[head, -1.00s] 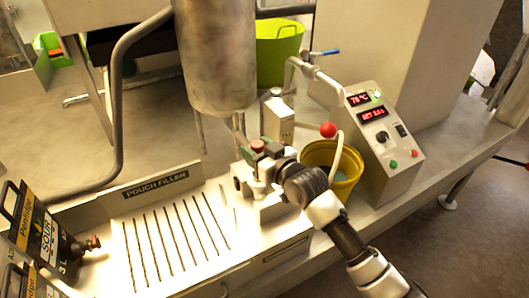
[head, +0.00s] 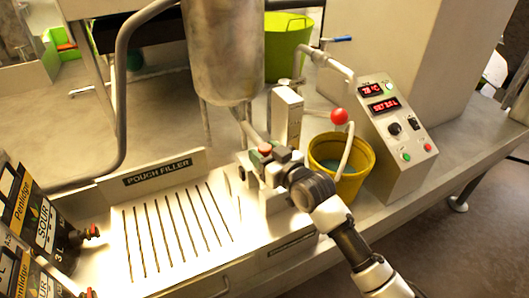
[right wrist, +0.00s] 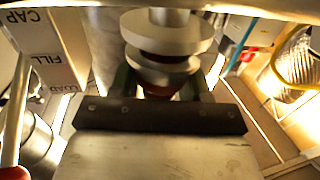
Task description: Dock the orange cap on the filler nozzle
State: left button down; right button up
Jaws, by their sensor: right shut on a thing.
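My right gripper (head: 262,160) is shut on a small reddish part, which I take to be the orange cap (head: 265,149), at the right end of the pouch filler. In the right wrist view, the dark fingers (right wrist: 162,92) stand on both sides of a dark red part (right wrist: 160,92). Pale round discs (right wrist: 165,32), apparently the filler nozzle, sit directly above it. Whether cap and discs touch I cannot tell. The gripper hides much of the cap in the head view. My left gripper is not in view.
The slotted pouch filler tray (head: 180,235) lies left of the gripper. Black pouches (head: 40,215) with red spouts stand at far left. A steel tank (head: 225,50) hangs above. A yellow bucket (head: 345,187) and control box (head: 398,140) stand close on the right.

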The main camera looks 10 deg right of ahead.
jog(key=shift+p, duration=0.5)
dwell(0.8)
jog(key=shift+f+b, duration=0.4)
jog(key=shift+f, duration=0.15)
dwell(0.3)
jog(key=o, duration=0.7)
jog(key=shift+p+v, duration=0.65)
jog(key=shift+v, duration=0.2)
jog(key=shift+p+v, duration=1.05)
jog(key=shift+v, duration=1)
jog(key=p+v, duration=0.2)
jog(key=v, duration=0.3)
jog(key=shift+s, duration=0.1)
jog(key=shift+f, duration=0.1)
